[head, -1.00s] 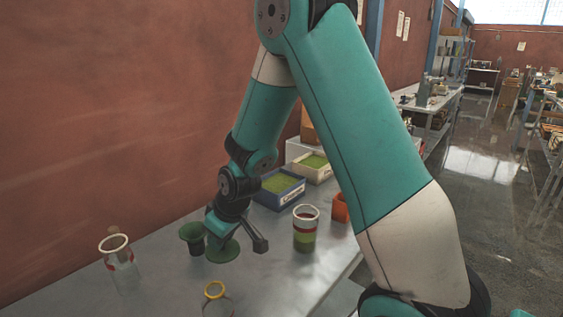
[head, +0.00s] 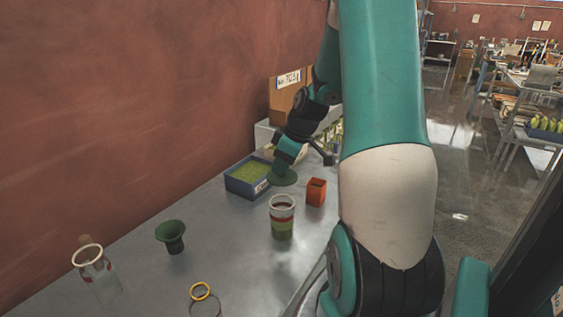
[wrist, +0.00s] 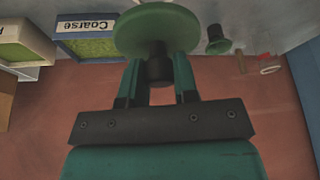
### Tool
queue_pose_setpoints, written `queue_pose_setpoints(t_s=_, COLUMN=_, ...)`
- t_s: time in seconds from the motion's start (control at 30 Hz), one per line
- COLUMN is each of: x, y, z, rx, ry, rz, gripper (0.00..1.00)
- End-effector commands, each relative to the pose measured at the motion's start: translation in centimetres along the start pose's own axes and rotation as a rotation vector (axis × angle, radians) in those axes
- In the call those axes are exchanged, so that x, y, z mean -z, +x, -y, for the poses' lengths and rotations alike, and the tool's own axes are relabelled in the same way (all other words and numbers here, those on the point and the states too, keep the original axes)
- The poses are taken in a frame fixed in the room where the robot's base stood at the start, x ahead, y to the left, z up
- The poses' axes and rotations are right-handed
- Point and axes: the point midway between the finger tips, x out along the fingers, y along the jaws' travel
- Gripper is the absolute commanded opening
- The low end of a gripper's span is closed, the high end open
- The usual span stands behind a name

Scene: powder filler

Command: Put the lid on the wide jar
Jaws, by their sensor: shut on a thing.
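My gripper (wrist: 159,80) is shut on the dark knob of the green lid (wrist: 157,28), a flat round disc. In the head view the lid (head: 284,181) hangs level beside the blue box, behind the glass jar with a red band (head: 282,214). That jar is upright, has a pale rim and no lid, and holds green powder in its lower part. Another clear jar (head: 98,272) stands at the far left. I cannot tell for certain which jar is the wide one. The fingertips are hidden in the head view.
A blue box of green powder (head: 248,176), labelled Coarse in the wrist view (wrist: 88,45), stands near the wall.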

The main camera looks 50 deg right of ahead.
Motion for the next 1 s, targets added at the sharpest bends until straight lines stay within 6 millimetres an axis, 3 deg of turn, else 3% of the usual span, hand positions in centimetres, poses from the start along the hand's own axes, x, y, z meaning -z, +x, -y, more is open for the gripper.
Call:
queue_pose_setpoints(t_s=0.47, x=-0.3, y=0.8, z=0.1, rx=0.001, ry=-0.001, rz=-0.001, gripper=0.06)
queue_pose_setpoints(t_s=1.0, x=-2.0, y=4.8, z=0.1, rx=0.002, ry=0.000, rz=-0.001, gripper=0.06)
